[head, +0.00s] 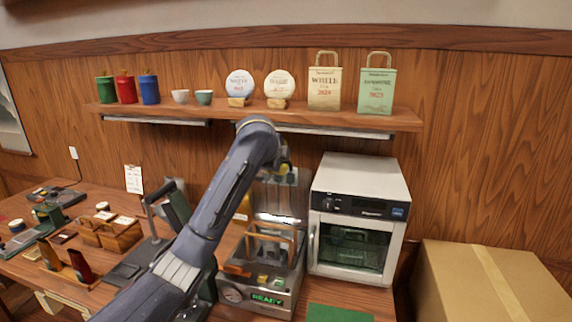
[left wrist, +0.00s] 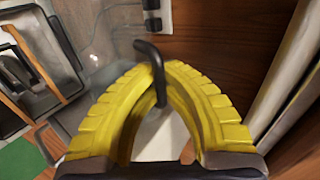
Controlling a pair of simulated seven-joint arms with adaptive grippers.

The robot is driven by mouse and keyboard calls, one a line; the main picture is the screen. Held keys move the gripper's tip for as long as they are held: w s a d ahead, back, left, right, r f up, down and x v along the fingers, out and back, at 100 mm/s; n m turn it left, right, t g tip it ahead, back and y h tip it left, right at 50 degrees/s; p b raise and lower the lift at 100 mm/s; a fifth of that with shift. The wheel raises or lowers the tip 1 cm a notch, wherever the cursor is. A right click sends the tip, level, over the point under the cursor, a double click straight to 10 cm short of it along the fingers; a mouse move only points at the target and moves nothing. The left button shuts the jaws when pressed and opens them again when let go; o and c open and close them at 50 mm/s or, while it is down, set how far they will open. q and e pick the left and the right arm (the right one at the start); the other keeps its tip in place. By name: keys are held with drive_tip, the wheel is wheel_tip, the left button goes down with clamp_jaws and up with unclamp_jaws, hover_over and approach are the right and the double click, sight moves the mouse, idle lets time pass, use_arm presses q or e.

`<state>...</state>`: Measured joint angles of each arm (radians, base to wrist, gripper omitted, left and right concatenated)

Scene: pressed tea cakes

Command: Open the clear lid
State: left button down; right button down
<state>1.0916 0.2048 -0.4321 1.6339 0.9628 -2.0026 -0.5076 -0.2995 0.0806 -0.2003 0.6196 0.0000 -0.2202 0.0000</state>
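The tea machine (head: 262,296) stands on the bench with a green READY display. Its clear lid (left wrist: 98,62) shows as a see-through panel in the left wrist view; in the head view its outline and angle are hard to tell. A black bent handle (left wrist: 146,50) is at the lid's edge. My left gripper (left wrist: 163,72) has its yellow fingers drawn together around this handle, the bar passing between the tips. In the head view my left gripper (head: 284,166) is high behind the machine, partly hidden by my arm. My right gripper is not in view.
A white oven (head: 360,185) stands close to the machine's right. A wall shelf (head: 255,115) with tins, cups, tea cakes and bags is above. Wooden boxes (head: 112,236) and tools crowd the bench at left. A cardboard box (head: 480,285) is at lower right.

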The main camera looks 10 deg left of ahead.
use_arm(q)
drive_tip(key=c, duration=2.1)
unclamp_jaws()
drive_tip(key=shift+r, duration=0.5)
drive_tip(key=o, duration=0.4)
drive_tip(key=shift+s, duration=0.1)
drive_tip(key=shift+o, duration=1)
drive_tip(key=shift+f, duration=0.25)
drive_tip(key=shift+s, duration=0.1)
drive_tip(key=d+v, duration=0.1)
drive_tip(key=v, duration=1)
drive_tip(key=shift+s+a+r, duration=0.25)
drive_tip(key=shift+s+a, duration=0.05)
drive_tip(key=shift+a, duration=0.2)
